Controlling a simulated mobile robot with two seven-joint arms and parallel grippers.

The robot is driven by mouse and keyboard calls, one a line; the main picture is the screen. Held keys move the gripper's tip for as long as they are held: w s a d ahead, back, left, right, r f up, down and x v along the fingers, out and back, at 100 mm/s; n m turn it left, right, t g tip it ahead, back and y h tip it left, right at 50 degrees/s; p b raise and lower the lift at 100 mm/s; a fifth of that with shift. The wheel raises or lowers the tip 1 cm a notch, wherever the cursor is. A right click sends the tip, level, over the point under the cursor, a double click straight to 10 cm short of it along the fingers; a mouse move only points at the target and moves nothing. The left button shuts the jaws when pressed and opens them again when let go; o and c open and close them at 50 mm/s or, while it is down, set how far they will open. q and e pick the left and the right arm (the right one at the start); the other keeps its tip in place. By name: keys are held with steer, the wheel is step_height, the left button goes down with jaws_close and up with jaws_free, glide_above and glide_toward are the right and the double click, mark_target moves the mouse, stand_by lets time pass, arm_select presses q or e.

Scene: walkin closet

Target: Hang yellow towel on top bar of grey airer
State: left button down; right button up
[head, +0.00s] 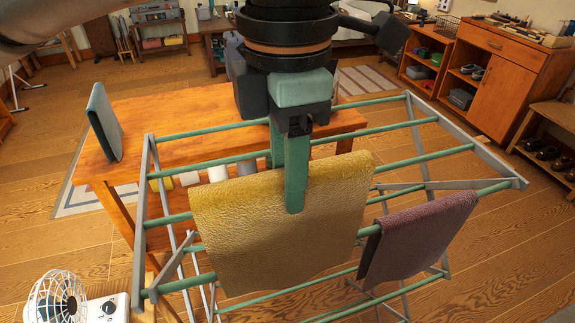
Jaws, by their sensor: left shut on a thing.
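The yellow towel (245,240) hangs as a wide textured sheet at the grey airer (140,235), in the middle of the head view. It covers parts of the airer's green bars (425,166). I cannot tell whether it is folded over a bar or only lies against it. My left gripper (290,185) comes down from above and is shut on the towel's upper edge. One green finger shows in front of the towel; the other goes behind it. My right gripper is not in view.
A purple towel (417,236) hangs over the airer's near bar at the right. An orange wooden table (150,120) with a dark upright panel (104,122) stands behind. A white fan (58,298) is at the lower left.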

mark_target(287, 233)
arm_select(q)
step_height(287, 233, down, 6)
steer(key=b, duration=0.4)
steer(key=shift+r, duration=0.1)
steer(key=shift+f+b, duration=1.25)
steer(key=shift+f, duration=0.1)
steer(key=shift+f+b, duration=0.5)
steer(key=shift+f, duration=0.15)
step_height(287, 233, down, 2)
steer(key=shift+b, duration=0.8)
steer(key=shift+f+b, duration=0.6)
steer(key=shift+f, duration=0.4)
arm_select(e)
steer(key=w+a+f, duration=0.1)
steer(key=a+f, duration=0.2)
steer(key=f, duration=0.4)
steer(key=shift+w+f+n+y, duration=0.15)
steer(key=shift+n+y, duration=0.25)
arm_select(q)
steer(key=shift+c, duration=2)
jaws_free()
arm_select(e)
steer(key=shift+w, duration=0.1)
